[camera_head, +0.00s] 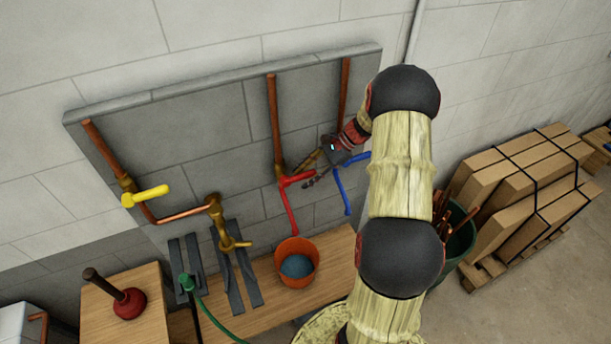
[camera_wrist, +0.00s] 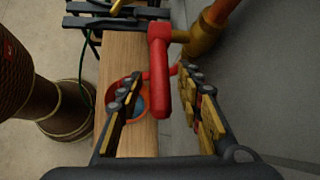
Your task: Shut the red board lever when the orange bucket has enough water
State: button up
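The red lever (camera_head: 290,209) hangs downward on the wall board, at the foot of a copper pipe. The orange bucket (camera_head: 309,256) stands on a wooden bench below it, with blue-grey water inside. I see no clear stream falling into it. My gripper (camera_head: 304,177) is just right of the lever's upper part. In the wrist view the gripper (camera_wrist: 160,82) is open, with one finger on each side of the red lever (camera_wrist: 158,60); contact cannot be told. The bucket (camera_wrist: 113,98) shows beyond the left finger, partly hidden.
A blue lever (camera_head: 342,188) is close right of my gripper. A yellow lever (camera_head: 147,196) and a brass tap (camera_head: 231,240) are on the left. A plunger (camera_head: 129,302) stands at lower left. A green bin (camera_head: 460,240) and boxes (camera_head: 520,185) are right.

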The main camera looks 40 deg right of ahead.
jog(key=v, duration=1.2)
dwell(0.3)
jog(key=s+a+f+n+g+h, duration=0.2)
jog(key=s+f+n, duration=0.2)
jog(key=s, duration=0.3)
jog(key=s+a+n+t+h+b, duration=0.1)
jog(key=s+a+n+b, duration=0.3)
jog(key=a, duration=0.6)
jog(key=s+a+r+n+t+h+b, duration=0.1)
jog(key=s+a+n+h+b, duration=0.2)
jog(key=a+n+b, duration=0.3)
jog(key=s+a+r+n+t+h+b, duration=0.1)
jog(key=s+a+n+b, duration=0.5)
jog(key=a, duration=0.9)
jog(key=shift+t+h+b, duration=0.3)
jog(key=shift+h+b, duration=0.2)
jog(key=shift+b, duration=0.9)
